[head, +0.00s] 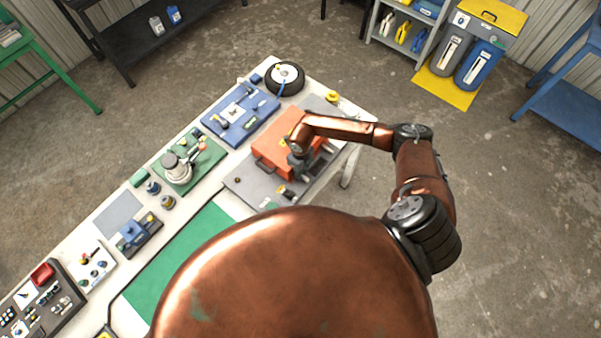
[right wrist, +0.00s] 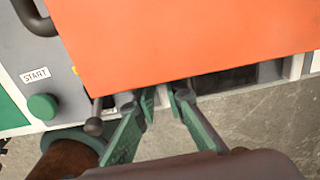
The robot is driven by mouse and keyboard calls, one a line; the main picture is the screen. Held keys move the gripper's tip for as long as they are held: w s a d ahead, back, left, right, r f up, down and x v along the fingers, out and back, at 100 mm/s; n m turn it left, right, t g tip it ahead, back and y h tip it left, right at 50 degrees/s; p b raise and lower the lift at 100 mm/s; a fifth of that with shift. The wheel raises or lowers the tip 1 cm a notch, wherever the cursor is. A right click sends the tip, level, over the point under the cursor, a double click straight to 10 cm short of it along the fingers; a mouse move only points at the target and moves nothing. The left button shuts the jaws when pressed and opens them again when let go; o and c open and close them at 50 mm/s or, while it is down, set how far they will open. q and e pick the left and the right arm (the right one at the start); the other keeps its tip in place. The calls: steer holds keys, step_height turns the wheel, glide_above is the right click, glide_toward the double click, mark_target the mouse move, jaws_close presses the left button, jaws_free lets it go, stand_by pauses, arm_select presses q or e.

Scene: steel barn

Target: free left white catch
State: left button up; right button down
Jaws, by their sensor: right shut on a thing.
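An orange cover (head: 273,147) lies on a grey unit (head: 246,187) at the bench's right part. It also fills the upper right wrist view (right wrist: 190,40). My right gripper (head: 300,160) is at the cover's near right edge. In the right wrist view its green fingers (right wrist: 162,97) are shut on a small part at that edge. The fingers and the cover mostly hide this part, so I cannot tell whether it is the left white catch. A dark knob on a short rod (right wrist: 94,126) sits just left of the fingers. My left gripper is not in view.
A green button (right wrist: 42,107) below a START label is left of the cover. A blue tray (head: 240,113), a wheel (head: 285,78) and a green mat with a device (head: 190,178) stand farther along the bench. Open concrete floor (head: 510,220) lies to the right.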

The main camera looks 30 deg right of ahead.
steer(key=shift+w+f+n+b, duration=0.1)
steer(key=shift+n+b, duration=0.7)
steer(key=shift+b, duration=0.05)
steer(key=n+b, duration=0.7)
steer(key=s+n+b, duration=0.1)
steer(key=n+b, duration=0.2)
steer(key=shift+a+n+b, duration=0.25)
steer(key=shift+n+b, duration=0.05)
steer(key=shift+b, duration=0.05)
steer(key=n+b, duration=0.2)
steer(key=n, duration=0.1)
steer(key=shift+s+b, duration=0.1)
steer(key=shift+b, duration=0.25)
steer(key=shift+s+n+b, duration=0.15)
steer(key=shift+n+b, duration=0.6)
steer(key=shift+n, duration=0.25)
steer(key=c, duration=2)
jaws_free()
